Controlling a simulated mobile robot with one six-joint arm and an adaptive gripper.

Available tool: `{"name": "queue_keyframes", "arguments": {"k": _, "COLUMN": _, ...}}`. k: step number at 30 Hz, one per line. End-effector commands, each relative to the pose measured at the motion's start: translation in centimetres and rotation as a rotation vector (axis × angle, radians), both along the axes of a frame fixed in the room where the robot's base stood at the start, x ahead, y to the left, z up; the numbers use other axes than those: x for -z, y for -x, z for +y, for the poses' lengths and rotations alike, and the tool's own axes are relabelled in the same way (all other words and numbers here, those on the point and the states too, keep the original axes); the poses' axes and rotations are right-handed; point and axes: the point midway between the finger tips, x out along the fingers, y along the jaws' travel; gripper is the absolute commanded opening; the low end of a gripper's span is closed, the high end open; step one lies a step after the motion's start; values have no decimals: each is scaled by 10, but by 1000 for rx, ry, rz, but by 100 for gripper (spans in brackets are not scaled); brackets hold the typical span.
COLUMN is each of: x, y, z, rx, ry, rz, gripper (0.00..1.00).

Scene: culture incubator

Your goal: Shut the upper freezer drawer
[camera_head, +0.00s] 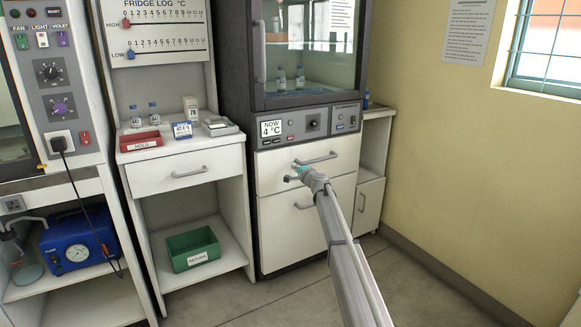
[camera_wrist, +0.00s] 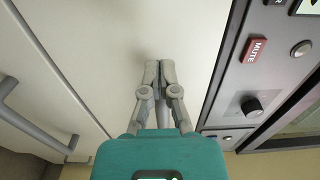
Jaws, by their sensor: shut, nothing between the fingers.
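The upper freezer drawer has a white front (camera_head: 340,146) with a grey bar handle, just under the control panel. In the head view it looks close to flush with the cabinet; I cannot tell whether a small gap remains. My gripper (camera_head: 294,172) is at the left half of this front, below and left of the handle. In the wrist view my gripper (camera_wrist: 160,66) is shut and empty, its fingertips together in front of the plain white front (camera_wrist: 130,30). Whether they touch it is unclear. The gripper body hides part of the front.
The lower drawer (camera_head: 325,225) has its own handle, also seen in the wrist view (camera_wrist: 35,122). The control panel (camera_head: 310,123) with its knob (camera_wrist: 252,107) sits directly above the upper drawer. A bench with a green bin (camera_head: 193,249) stands left. Floor at right is clear.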

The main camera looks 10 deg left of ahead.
Motion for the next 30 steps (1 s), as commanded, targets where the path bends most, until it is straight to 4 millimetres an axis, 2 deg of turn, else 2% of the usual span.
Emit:
{"name": "queue_keyframes", "arguments": {"k": 1, "x": 0, "y": 11, "z": -7, "rx": 1, "ry": 0, "rz": 0, "gripper": 0}}
{"name": "queue_keyframes", "arguments": {"k": 6, "x": 0, "y": 37, "z": -26, "rx": 2, "ry": 0, "rz": 0, "gripper": 0}}
{"name": "queue_keyframes", "arguments": {"k": 15, "x": 0, "y": 72, "z": -52, "rx": 2, "ry": 1, "rz": -1, "gripper": 0}}
{"name": "queue_keyframes", "arguments": {"k": 21, "x": 0, "y": 82, "z": -60, "rx": 1, "ry": 1, "rz": -1, "gripper": 0}}
{"name": "queue_keyframes", "arguments": {"k": 30, "x": 0, "y": 83, "z": -61, "rx": 0, "ry": 1, "rz": -1, "gripper": 0}}
